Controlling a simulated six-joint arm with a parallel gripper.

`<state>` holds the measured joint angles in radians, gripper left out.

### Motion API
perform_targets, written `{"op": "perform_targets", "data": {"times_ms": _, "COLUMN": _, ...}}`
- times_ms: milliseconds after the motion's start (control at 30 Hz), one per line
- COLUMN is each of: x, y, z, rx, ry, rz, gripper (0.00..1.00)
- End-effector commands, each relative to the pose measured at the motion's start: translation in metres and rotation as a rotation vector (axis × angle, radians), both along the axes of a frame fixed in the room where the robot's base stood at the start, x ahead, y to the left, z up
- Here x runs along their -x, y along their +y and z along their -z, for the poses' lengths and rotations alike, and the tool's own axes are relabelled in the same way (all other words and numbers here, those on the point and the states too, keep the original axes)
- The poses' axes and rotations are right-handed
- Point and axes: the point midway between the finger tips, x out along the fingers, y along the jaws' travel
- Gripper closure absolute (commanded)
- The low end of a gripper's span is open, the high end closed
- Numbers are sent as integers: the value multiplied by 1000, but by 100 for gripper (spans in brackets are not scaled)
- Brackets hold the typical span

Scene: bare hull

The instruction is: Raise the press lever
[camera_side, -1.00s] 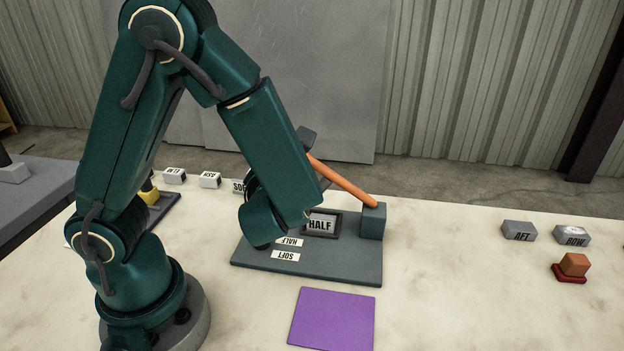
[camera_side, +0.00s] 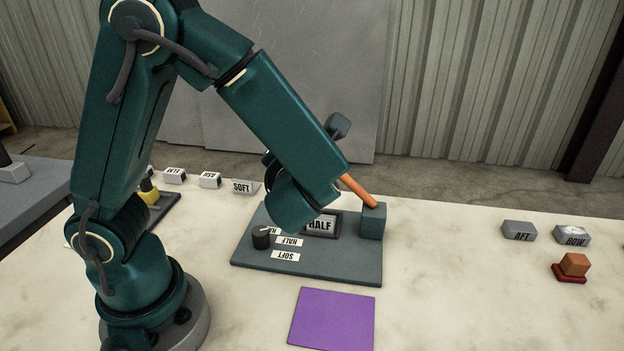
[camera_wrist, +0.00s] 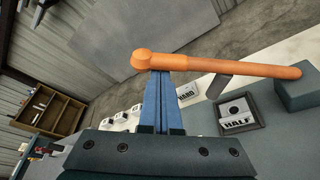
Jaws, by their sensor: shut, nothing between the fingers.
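The press lever is an orange bar (camera_side: 357,190) sloping up leftward from a grey pivot block (camera_side: 373,221) on the grey press base (camera_side: 340,267). My arm covers its upper part in the side view. In the wrist view the lever (camera_wrist: 230,67) crosses the top, with its rounded end at left and the pivot block at right. My gripper (camera_wrist: 160,76) has its blue fingers together, their tips at the lever near its rounded end. The tips overlap its lower edge; I cannot tell whether they touch. The fingers are hidden in the side view.
A HALF block (camera_side: 320,226) sits in a dark frame on the base, near a dark knob (camera_side: 261,238) and label plates. A purple mat (camera_side: 333,319) lies in front. Blocks marked AFT (camera_side: 519,231) and BOW (camera_side: 571,236) stand right, behind an orange block (camera_side: 574,264).

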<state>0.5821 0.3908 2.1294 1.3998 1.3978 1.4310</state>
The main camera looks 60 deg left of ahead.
Motion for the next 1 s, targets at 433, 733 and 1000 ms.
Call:
{"op": "perform_targets", "data": {"times_ms": 433, "x": -41, "y": -41, "z": -45, "rx": -236, "ry": 232, "rz": 2, "gripper": 100}}
{"op": "perform_targets", "data": {"times_ms": 733, "x": -69, "y": -69, "z": -59, "rx": -237, "ry": 234, "rz": 2, "gripper": 100}}
{"op": "perform_targets", "data": {"times_ms": 1000, "x": -85, "y": -85, "z": -63, "rx": -237, "ry": 235, "rz": 2, "gripper": 100}}
